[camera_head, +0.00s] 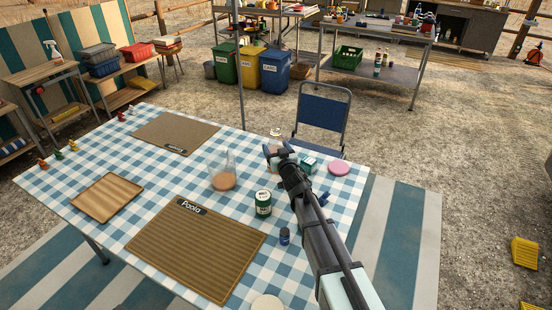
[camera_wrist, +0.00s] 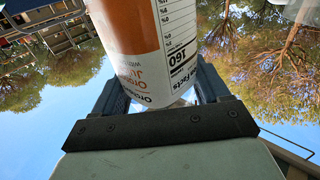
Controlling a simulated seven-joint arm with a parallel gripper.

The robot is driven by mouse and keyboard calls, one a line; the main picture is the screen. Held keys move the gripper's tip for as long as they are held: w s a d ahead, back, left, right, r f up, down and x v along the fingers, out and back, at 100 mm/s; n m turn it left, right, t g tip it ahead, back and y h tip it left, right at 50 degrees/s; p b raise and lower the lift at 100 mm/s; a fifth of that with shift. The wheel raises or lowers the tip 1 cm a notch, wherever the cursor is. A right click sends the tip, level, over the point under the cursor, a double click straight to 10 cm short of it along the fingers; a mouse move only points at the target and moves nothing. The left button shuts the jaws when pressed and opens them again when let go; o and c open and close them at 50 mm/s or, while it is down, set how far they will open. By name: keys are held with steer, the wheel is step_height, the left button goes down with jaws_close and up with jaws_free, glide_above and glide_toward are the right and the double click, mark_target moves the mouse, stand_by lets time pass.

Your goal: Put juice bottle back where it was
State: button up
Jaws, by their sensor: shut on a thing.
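The juice bottle (camera_wrist: 150,50) fills the middle of the wrist view, with an orange and white label that reads upside down there. My gripper (camera_wrist: 165,100) is shut on it, one finger on each side. In the head view my gripper (camera_head: 279,151) is over the far right part of the checkered table (camera_head: 165,158). There, only a pale part of the bottle (camera_head: 276,133) shows just beyond the fingers; the rest is hidden. I cannot tell whether its base touches the cloth.
Near my gripper stand a clear jug (camera_head: 222,170), a green can (camera_head: 263,203), a green box (camera_head: 308,164) and a pink round thing (camera_head: 339,168). A small blue jar (camera_head: 284,236) is closer. A blue chair (camera_head: 322,112) stands behind. Placemats (camera_head: 195,250) cover parts of the table.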

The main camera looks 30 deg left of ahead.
steer(key=shift+f, duration=2.1)
steer(key=shift+f, duration=0.1)
steer(key=o, duration=1.2)
steer(key=shift+o, duration=0.2)
steer(key=shift+s+d, duration=0.15)
steer(key=v, duration=1.1)
steer(key=shift+s+d, duration=0.2)
